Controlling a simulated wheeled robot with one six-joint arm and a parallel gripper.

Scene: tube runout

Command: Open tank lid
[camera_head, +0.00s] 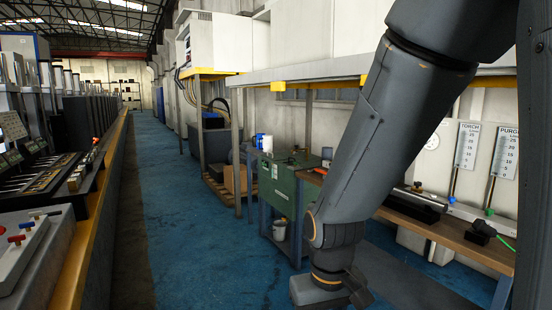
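A green metal box (283,193) stands on a dark frame in the middle of the view, left of my arm. It looks like the tank, but I cannot be sure. Its flat green top (292,161) appears to lie closed, with small dark items on or near it. My arm comes down from the upper right and hides the area to the right of the box. The arm's lower end reaches the bottom edge of the view. No gripper fingers can be made out there, so their opening is not shown.
A wooden bench (450,236) with tools stands at the right, below wall gauges (467,146). A small white bucket (280,229) hangs or stands by the green box. A long machine line with a yellow edge (93,215) runs along the left. The blue floor aisle (180,225) is clear.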

